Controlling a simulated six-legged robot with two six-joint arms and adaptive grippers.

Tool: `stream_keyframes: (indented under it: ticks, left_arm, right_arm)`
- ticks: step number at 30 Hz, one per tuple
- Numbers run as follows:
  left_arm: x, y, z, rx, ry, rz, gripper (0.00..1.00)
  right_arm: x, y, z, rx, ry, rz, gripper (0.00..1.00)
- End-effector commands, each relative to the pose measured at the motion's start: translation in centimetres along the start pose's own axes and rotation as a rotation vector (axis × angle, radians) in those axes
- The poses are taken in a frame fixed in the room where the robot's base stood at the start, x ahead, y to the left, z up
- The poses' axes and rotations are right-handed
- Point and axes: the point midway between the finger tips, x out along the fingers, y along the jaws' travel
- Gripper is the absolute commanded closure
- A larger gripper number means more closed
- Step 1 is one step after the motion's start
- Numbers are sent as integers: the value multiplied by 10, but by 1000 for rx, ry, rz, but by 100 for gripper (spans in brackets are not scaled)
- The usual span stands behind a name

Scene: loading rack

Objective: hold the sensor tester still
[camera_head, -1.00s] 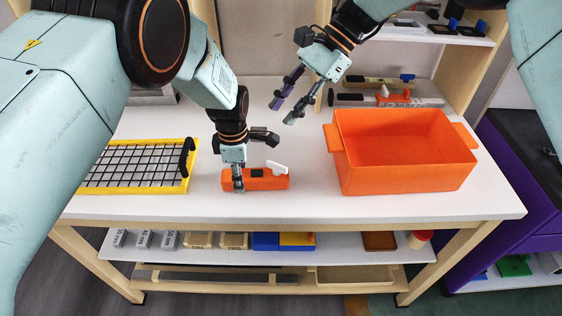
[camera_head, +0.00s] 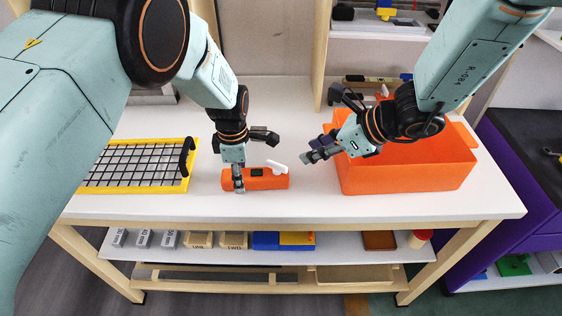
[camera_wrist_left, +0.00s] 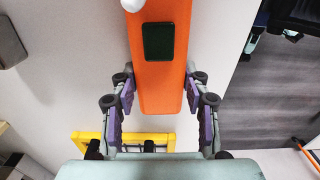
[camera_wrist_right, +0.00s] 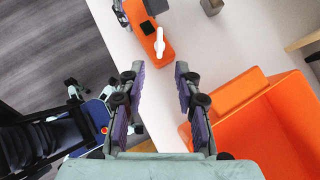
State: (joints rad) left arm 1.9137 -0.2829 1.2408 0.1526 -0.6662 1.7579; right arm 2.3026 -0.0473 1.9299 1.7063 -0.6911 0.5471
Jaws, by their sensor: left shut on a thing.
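The sensor tester (camera_head: 268,180) is an orange bar with a dark screen and a white lever, lying on the white bench. My left gripper (camera_head: 238,180) is shut on its left end. In the left wrist view the tester (camera_wrist_left: 158,75) runs between the purple-lined fingers (camera_wrist_left: 158,105). My right gripper (camera_head: 308,158) is above the bench, to the right of the tester and apart from it. In the right wrist view its fingers (camera_wrist_right: 160,85) are spread with nothing between them, and the tester's white lever (camera_wrist_right: 159,42) shows beyond the tips.
An orange bin (camera_head: 400,178) stands right of the tester, partly behind my right arm. A yellow-framed grid tray (camera_head: 192,180) lies to the left. A lower shelf (camera_head: 350,256) holds weights and boxes. Bare bench lies between the tester and the bin.

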Motion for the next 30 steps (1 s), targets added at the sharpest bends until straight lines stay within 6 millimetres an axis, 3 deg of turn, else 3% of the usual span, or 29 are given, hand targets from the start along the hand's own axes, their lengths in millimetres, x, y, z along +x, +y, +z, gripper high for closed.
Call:
stream_keyframes:
  ticks: [5, 18, 24, 30]
  left_arm:
    - [0, 0, 0, 0, 0, 1, 92]
    - [0, 0, 0, 0, 0, 1, 92]
    - [0, 0, 0, 0, 0, 1, 92]
    - [0, 0, 0, 0, 0, 1, 92]
  right_arm:
    - [21, 1, -2, -8, 6, 3, 67]
    - [99, 1, -1, -10, 2, 4, 67]
    - [116, 0, -1, -8, 2, 2, 67]
    - [119, 0, 0, -8, 2, 2, 67]
